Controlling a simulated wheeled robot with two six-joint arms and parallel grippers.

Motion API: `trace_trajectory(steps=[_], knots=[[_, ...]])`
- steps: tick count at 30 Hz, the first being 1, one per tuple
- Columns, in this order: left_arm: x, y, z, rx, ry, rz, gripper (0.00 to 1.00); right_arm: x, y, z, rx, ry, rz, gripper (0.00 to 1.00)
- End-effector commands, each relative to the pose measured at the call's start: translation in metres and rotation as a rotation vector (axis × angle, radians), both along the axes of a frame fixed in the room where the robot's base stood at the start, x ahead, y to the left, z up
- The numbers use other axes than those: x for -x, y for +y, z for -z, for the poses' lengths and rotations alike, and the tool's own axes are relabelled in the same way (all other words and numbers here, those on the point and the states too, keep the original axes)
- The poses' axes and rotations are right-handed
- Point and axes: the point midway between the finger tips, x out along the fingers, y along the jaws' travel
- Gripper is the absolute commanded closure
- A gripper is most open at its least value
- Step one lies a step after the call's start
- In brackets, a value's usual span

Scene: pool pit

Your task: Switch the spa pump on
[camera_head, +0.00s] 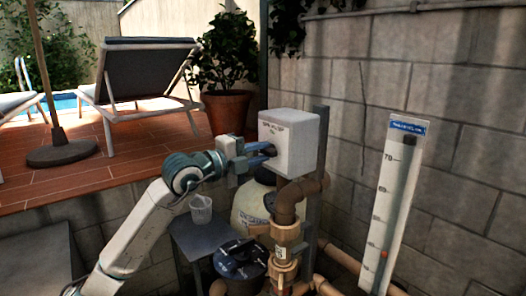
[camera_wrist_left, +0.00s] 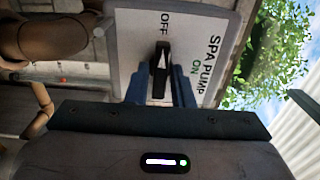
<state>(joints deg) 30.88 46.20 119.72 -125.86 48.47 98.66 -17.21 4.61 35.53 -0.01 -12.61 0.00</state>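The spa pump switch box (camera_head: 290,135) is a pale box on a grey post in the head view. Its labelled face fills the top of the left wrist view (camera_wrist_left: 120,45), turned sideways, reading SPA PUMP, OFF and ON. The black switch lever (camera_wrist_left: 160,72) points at OFF. My left gripper (camera_head: 266,155) is at the box face. Its blue fingers (camera_wrist_left: 160,85) stand on either side of the lever, very close to it. Whether they press on it I cannot tell. My right gripper is in neither view.
Brown pipes and a valve (camera_head: 286,235) stand just below the box. A tall gauge (camera_head: 396,200) leans right of it by the block wall. A small grey table (camera_head: 205,240) with a white cup (camera_head: 201,209) is below my left arm. A potted plant (camera_head: 228,110) stands behind on the deck.

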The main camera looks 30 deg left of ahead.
Motion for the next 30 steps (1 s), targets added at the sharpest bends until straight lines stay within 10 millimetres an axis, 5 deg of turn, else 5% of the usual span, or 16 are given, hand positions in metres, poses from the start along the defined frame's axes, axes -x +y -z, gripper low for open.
trace_trajectory(steps=[3, 16, 30], knots=[[0.000, 0.000, 0.000, 0.000, 0.000, 0.000, 1.00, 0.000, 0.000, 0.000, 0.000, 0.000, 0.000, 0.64], [0.000, 0.000, 0.002, -0.021, -0.007, 0.001, 1.00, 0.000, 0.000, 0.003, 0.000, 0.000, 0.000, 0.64], [0.000, 0.000, 0.004, -0.574, -0.236, 0.001, 1.00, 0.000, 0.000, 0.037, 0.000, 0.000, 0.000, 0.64]])
